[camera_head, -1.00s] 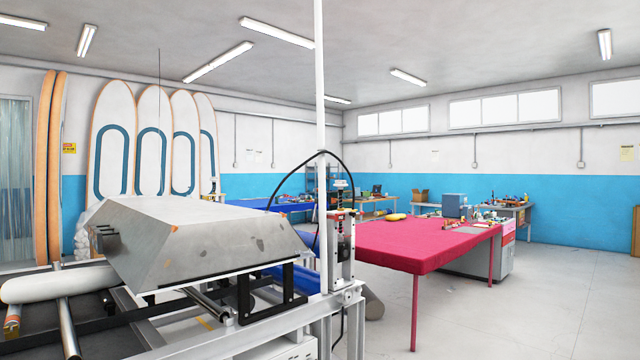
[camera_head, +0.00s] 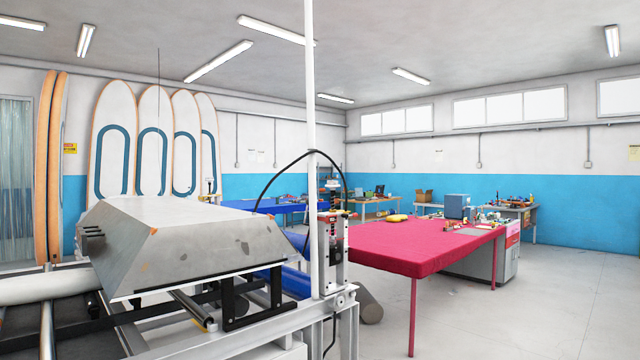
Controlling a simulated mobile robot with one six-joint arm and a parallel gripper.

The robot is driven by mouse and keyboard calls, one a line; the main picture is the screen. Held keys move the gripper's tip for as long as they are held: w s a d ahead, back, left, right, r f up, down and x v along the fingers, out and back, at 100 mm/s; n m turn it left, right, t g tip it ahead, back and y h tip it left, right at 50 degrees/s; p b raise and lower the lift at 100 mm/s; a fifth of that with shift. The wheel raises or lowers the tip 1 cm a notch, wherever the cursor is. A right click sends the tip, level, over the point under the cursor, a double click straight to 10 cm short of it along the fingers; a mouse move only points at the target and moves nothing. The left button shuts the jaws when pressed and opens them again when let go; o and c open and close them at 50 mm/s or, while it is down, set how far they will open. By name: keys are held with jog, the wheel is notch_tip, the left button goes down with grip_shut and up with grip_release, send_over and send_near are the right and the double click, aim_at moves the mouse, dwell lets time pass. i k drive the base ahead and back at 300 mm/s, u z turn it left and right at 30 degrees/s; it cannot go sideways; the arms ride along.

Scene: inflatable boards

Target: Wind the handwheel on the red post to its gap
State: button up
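I cannot clearly make out a red post or a handwheel. A small upright metal mechanism (camera_head: 334,250) stands at the corner of the grey machine frame, with small red parts and a dark spring-like piece near its top. I cannot tell whether the handwheel or its gap is on it. A thin white pole (camera_head: 310,90) rises beside it and partly covers its left side. My gripper is not in view.
A grey metal hood (camera_head: 185,240) on the machine fills the left foreground. A red-covered table (camera_head: 420,245) stands right of centre, with a blue-covered table (camera_head: 265,207) behind. Tall boards (camera_head: 113,140) lean at the back left. The floor (camera_head: 560,300) at right is clear.

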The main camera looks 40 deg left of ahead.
aim_at(332, 185)
jog(key=u, duration=0.55)
jog(key=i, duration=0.55)
jog(key=u, duration=0.75)
jog(key=i, duration=0.8)
jog(key=u, duration=0.65)
jog(key=i, duration=1.55)
jog(key=u, duration=0.3)
